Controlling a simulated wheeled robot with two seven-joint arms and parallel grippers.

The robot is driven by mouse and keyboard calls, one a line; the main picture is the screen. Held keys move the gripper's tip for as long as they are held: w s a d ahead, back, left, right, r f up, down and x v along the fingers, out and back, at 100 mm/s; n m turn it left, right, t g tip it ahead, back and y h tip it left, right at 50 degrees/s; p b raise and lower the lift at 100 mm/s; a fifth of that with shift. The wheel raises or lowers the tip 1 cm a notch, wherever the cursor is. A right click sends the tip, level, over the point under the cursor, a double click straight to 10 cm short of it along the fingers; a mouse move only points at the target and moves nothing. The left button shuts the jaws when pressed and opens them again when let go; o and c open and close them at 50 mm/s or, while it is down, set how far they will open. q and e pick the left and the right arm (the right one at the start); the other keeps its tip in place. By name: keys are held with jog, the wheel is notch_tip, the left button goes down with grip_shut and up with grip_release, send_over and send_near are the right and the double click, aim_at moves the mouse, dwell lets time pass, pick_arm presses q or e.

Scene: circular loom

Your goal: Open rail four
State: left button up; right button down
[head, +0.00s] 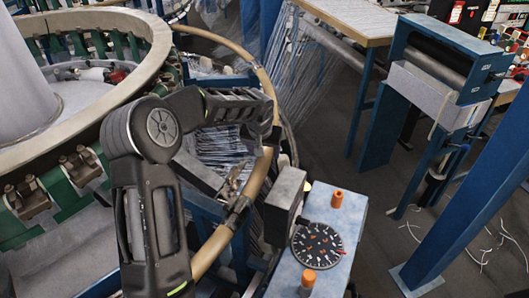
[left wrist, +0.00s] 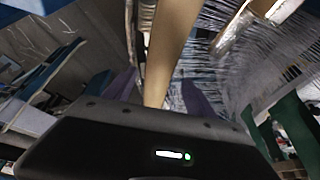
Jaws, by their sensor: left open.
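A tan curved rail (head: 258,178) runs round the outside of the loom in the head view. A dark fitting (head: 238,207) sits on it. I cannot tell which segment is rail four; no number is legible. My left gripper (head: 272,138) is at the rail, below the end of my black arm, and its fingers are mostly hidden in the head view. In the left wrist view the rail (left wrist: 170,45) runs up between the two dark, spread fingers of the left gripper (left wrist: 162,88). I cannot tell whether either finger touches it. My right gripper is not in view.
A blue-grey control stand (head: 325,222) with a black dial and orange knobs stands right of the rail. White threads (head: 222,150) hang inside the rail. The loom's large ring (head: 125,85) fills the left. A blue frame (head: 385,110) stands right; grey floor (head: 360,185) lies between.

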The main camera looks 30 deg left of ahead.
pick_arm(q)
jog(key=shift+x, duration=1.55)
jog(key=shift+c, duration=0.5)
grip_shut()
jog(key=shift+p, duration=0.3)
